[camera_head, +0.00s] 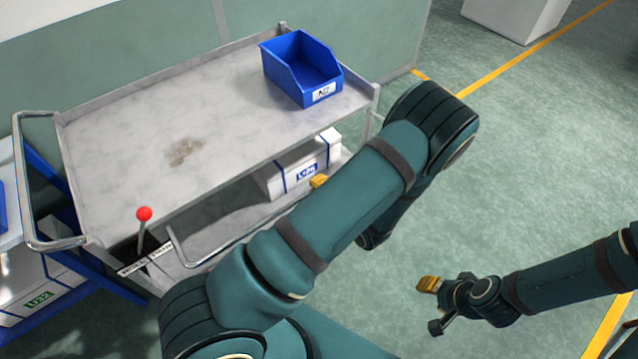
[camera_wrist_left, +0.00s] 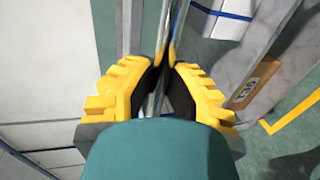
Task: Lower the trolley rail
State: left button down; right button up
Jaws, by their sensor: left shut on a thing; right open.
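The grey metal trolley (camera_head: 120,95) stands at the left in the head view. A thin bent metal rail (camera_head: 238,238) runs along its near side, below the top shelf, partly behind my left arm. My left gripper (camera_head: 319,181) is mostly hidden behind its own arm; only a yellow fingertip shows beside the trolley. In the left wrist view, my left gripper (camera_wrist_left: 160,88) is shut on the shiny rail (camera_wrist_left: 162,45), which passes between its yellow fingers. My right gripper (camera_head: 434,304) is open and empty above the floor, away from the trolley.
A blue bin (camera_head: 301,68) stands on the top shelf's far right. A white box (camera_head: 303,164) sits on the lower shelf. A red-knobbed lever (camera_head: 144,214) stands at the near left corner by labels. Green floor (camera_head: 540,170) at right is clear.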

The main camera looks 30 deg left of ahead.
pick_arm(q)
jog(key=shift+r, duration=0.45)
jog(key=c, duration=0.9)
grip_release()
jog(key=shift+c, duration=0.2)
jog(key=v, duration=1.2)
jog(key=shift+f, duration=0.15)
